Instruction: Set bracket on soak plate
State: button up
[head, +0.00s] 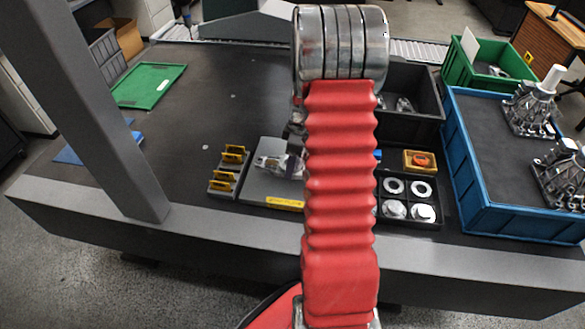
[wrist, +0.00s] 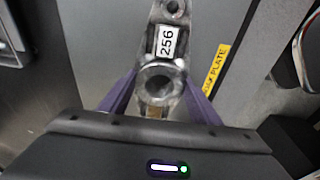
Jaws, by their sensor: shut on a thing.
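The bracket (head: 270,162) is a silver metal casting over the soak plate (head: 254,187), a flat grey plate with a yellow label on its front edge. In the wrist view the bracket (wrist: 163,68) carries a white "256" tag and has a round bore. My gripper (wrist: 160,98) is shut on the bracket, with a purple finger on each side. The soak plate (wrist: 208,25) shows behind it, with part of its yellow label readable. I cannot tell whether the bracket touches the plate. In the head view my red arm hides most of the gripper and the plate's right side.
A rack with yellow holders (head: 226,172) stands left of the plate. A black tray of white and metal rings (head: 408,228), an orange-yellow box (head: 420,161) and a dark bin (head: 428,92) are to the right. A blue crate (head: 470,205) holds castings. The bench's left middle is clear.

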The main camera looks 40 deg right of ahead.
jog(key=shift+f, duration=1.6)
jog(key=shift+f, duration=0.1)
jog(key=o, duration=1.5)
jog(key=r, duration=0.4)
jog(key=s+r, duration=0.1)
jog(key=r, duration=0.3)
jog(key=d+r, duration=0.1)
jog(key=r, duration=0.2)
jog(key=shift+s+r, duration=0.2)
jog(key=shift+r, duration=0.3)
